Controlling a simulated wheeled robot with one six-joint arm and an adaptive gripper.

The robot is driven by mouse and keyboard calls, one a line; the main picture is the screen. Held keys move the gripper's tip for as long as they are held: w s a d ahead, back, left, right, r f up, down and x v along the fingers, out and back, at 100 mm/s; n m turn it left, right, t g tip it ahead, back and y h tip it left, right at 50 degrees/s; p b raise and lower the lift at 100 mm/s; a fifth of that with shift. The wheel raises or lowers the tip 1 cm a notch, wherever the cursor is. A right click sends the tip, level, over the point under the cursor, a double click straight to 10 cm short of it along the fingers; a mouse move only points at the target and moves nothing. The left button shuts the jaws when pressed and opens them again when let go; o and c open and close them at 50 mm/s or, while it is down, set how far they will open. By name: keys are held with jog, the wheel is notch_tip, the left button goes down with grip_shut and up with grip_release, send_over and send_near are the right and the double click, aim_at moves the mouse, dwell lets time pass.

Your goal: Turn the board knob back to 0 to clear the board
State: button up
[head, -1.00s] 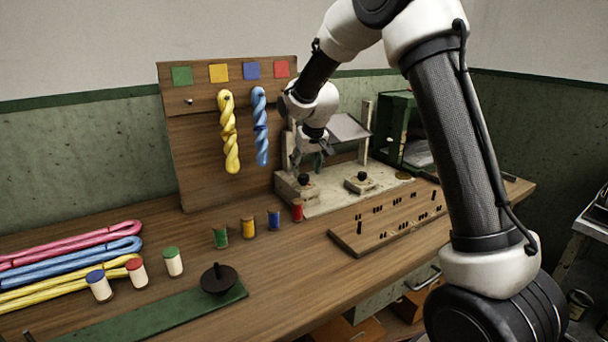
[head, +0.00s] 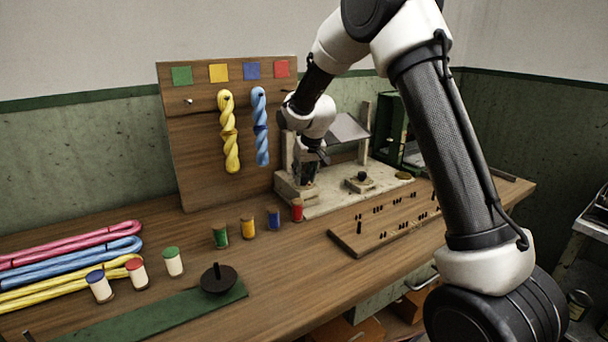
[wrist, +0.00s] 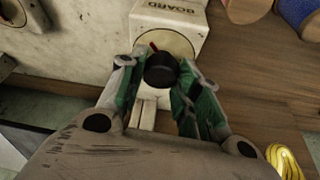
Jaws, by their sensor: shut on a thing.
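The board knob (wrist: 161,71) is a black round knob in the wrist view. The dial's numbers cannot be read.
A second black knob (head: 362,176) stands on a block to the right. A peg board (head: 350,238) lies in front. Several thread spools, including a red one (head: 297,210), stand close by at the left. Yellow (head: 230,150) and blue skeins hang behind.

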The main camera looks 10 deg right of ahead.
jog(key=n+y, duration=0.1)
jog(key=n, duration=0.1)
jog(key=n+y, duration=0.1)
jog(key=n, duration=0.1)
jog(key=shift+w+d+n+g, duration=0.1)
jog(key=shift+d+n+g, duration=0.05)
jog(key=shift+n+g, duration=0.15)
jog(key=n+g+y, duration=0.1)
jog(key=n, duration=0.3)
jog(key=shift+n, duration=0.3)
jog(key=n+g, duration=0.1)
jog(key=n, duration=0.3)
jog(key=shift+w+n+g+y, duration=0.15)
jog(key=shift+n+g+y, duration=0.15)
jog(key=shift+g+y, duration=0.1)
jog(key=shift+n+g, duration=0.9)
jog(key=shift+n, duration=1.2)
jog(key=o, duration=1)
jog(key=shift+w+d+r, duration=0.1)
